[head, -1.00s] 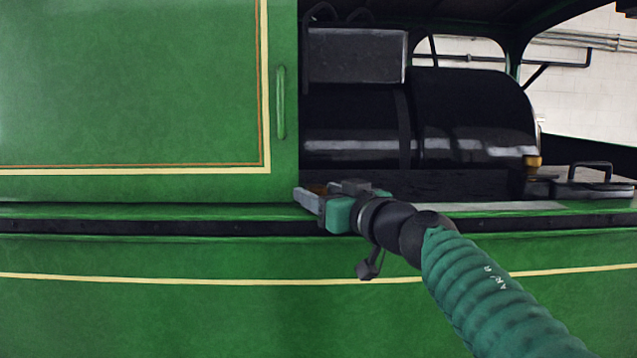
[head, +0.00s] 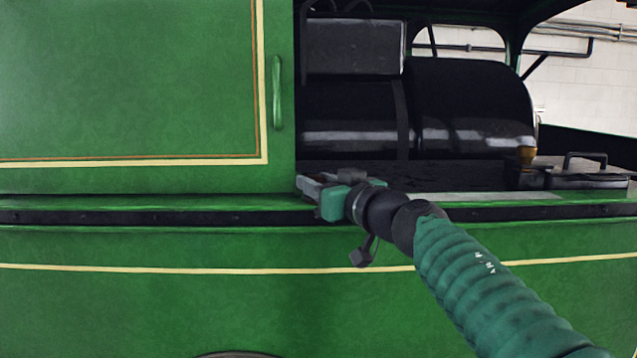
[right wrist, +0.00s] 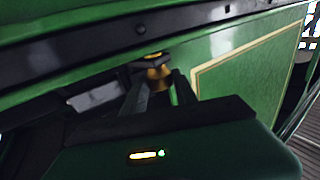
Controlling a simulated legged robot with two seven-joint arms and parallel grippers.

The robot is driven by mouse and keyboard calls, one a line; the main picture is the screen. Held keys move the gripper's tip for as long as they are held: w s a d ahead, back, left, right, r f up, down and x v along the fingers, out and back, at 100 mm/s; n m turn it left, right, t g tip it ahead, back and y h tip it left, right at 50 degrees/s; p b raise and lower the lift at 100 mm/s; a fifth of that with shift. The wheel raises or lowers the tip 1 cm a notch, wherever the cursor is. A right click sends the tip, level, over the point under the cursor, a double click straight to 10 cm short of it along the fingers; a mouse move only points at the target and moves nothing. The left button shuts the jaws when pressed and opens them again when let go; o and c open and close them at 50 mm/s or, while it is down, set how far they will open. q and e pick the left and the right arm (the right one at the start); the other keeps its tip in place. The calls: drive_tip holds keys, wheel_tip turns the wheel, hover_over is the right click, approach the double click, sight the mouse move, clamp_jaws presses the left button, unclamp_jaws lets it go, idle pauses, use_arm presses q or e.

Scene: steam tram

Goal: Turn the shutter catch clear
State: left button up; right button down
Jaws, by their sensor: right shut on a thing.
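The shutter catch (right wrist: 157,74) shows in the right wrist view as a small brass piece with a dark top, below a black rail on the green side. My right gripper (right wrist: 160,88) has one finger on each side of it and is shut on it. In the head view my right gripper (head: 312,187) is at the ledge by the lower front corner of the green shutter panel (head: 130,85). The catch is hidden there behind the fingers. My left gripper is not in view.
A green vertical handle (head: 277,92) is on the panel edge. Right of it is an open bay with a black boiler (head: 470,110) and a dark box (head: 352,47). A black rail (head: 130,217) runs along the green side below.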

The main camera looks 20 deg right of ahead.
drive_tip(key=shift+a+r+m+h+p, duration=0.1)
drive_tip(key=shift+r+m+h+p, duration=0.2)
drive_tip(key=shift+p, duration=0.25)
drive_tip(key=shift+a+m+h+p, duration=0.1)
drive_tip(key=shift+m+h+p, duration=0.4)
drive_tip(key=shift+h+p, duration=0.35)
drive_tip(key=shift+a+m+h, duration=0.1)
drive_tip(key=shift+m+h, duration=0.3)
drive_tip(key=shift+h, duration=0.25)
drive_tip(key=shift+a+f+m+t+h, duration=0.15)
drive_tip(key=shift+m+t+h, duration=0.2)
drive_tip(key=shift+h, duration=0.35)
drive_tip(key=m+h+b, duration=0.1)
drive_tip(key=h+b, duration=0.1)
drive_tip(key=m+g+h+b, duration=0.1)
drive_tip(key=h+b, duration=0.1)
drive_tip(key=b, duration=0.1)
drive_tip(key=shift+w+a+f+m, duration=0.1)
drive_tip(key=shift+f+m, duration=0.25)
drive_tip(key=shift+f, duration=0.05)
drive_tip(key=shift+r+m+g+h+b, duration=0.15)
drive_tip(key=shift+m+g+h+b, duration=0.2)
drive_tip(key=shift+m+h+b, duration=0.45)
drive_tip(key=shift+w+h, duration=0.1)
drive_tip(key=shift+h, duration=0.3)
